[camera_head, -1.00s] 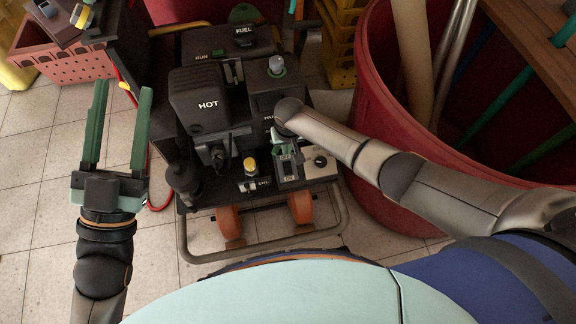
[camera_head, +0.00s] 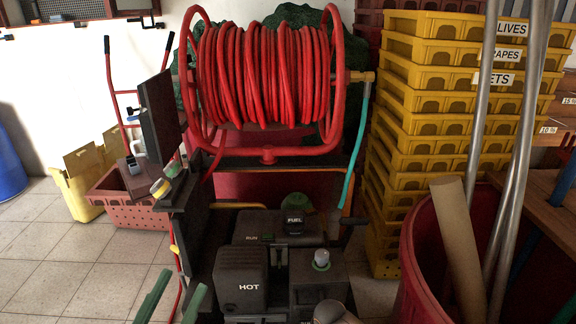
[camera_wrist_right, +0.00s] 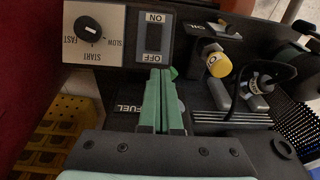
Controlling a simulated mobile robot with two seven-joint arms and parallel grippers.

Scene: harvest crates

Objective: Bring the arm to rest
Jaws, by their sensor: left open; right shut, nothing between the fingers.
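My left gripper (camera_head: 174,300) shows at the bottom edge of the head view, with its two green fingers apart and nothing between them. The rest of that arm is out of the picture. Of my right arm, only a grey link (camera_head: 335,313) shows at the bottom of the head view, in front of the black machine (camera_head: 240,272) marked HOT. In the right wrist view my right gripper (camera_wrist_right: 162,75) has its green fingers together and empty. The fingertips lie just below the ON/OFF switch (camera_wrist_right: 154,42); I cannot tell whether they touch the panel.
A knob marked FAST, SLOW and START (camera_wrist_right: 91,30) and a yellow cap (camera_wrist_right: 219,65) flank the switch. A red hose reel (camera_head: 268,152) stands behind the machine. Stacked yellow crates (camera_head: 425,125) and a red barrel (camera_head: 418,280) with poles stand at right. Floor (camera_head: 80,270) is open at left.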

